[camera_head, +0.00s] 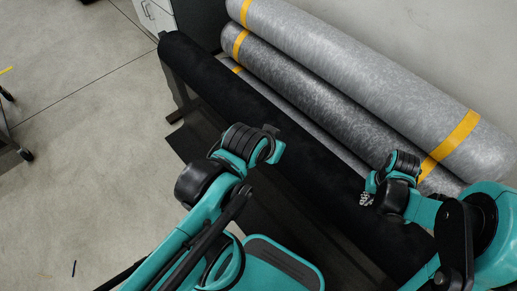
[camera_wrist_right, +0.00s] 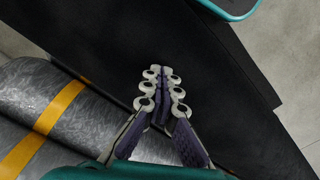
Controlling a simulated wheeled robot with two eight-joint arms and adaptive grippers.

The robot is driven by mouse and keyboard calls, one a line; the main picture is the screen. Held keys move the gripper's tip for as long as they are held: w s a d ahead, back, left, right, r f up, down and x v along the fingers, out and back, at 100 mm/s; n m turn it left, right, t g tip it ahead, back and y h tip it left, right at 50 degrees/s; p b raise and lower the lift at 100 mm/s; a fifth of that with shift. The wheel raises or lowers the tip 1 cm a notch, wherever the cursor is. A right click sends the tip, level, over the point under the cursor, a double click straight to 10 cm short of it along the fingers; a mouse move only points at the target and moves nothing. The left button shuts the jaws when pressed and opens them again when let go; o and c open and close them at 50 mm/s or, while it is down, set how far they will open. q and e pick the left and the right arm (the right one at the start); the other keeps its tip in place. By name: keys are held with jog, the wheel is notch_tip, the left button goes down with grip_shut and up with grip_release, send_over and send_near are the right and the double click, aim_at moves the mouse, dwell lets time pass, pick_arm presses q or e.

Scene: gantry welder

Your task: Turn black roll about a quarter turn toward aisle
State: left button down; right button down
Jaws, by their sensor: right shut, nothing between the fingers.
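The black roll (camera_head: 245,95) lies diagonally from upper left to lower right in the head view, in front of the grey rolls. In the right wrist view the black roll (camera_wrist_right: 100,40) fills much of the picture. My right gripper (camera_head: 366,199) is over the roll's lower right stretch. In the right wrist view the right gripper (camera_wrist_right: 163,73) has its fingertips together with nothing between them. I cannot tell whether they touch the roll. My left arm reaches over the roll's near side around its middle; its gripper (camera_head: 272,148) is mostly hidden, and its fingers do not show clearly.
Grey rolls with yellow bands, a large one (camera_head: 350,70) and a darker one (camera_head: 310,95), lie behind the black roll. A white drawer cabinet (camera_head: 155,15) stands at the upper left. The concrete floor (camera_head: 80,130) at left is mostly clear; a wheeled stand shows at its edge.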

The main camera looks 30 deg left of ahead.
aim_at(356, 209)
jog(key=shift+s+a+f, duration=0.1)
jog(key=shift+s+a, duration=0.05)
jog(key=shift+s, duration=0.25)
jog(key=shift+s+a+f, duration=0.1)
jog(key=shift+s, duration=0.3)
jog(key=shift+s+a+f+b, duration=0.2)
jog(key=shift+s+f+b, duration=0.1)
jog(key=shift+s+b, duration=0.4)
jog(key=shift+s+a+f+b, duration=0.2)
jog(key=shift+s+f+b, duration=0.15)
jog(key=shift+s, duration=0.35)
jog(key=shift+s+f, duration=0.1)
jog(key=shift+s+a+f+b, duration=0.2)
jog(key=shift+s+f+b, duration=0.15)
jog(key=shift+s+b, duration=0.15)
jog(key=shift+r, duration=0.15)
dwell(0.4)
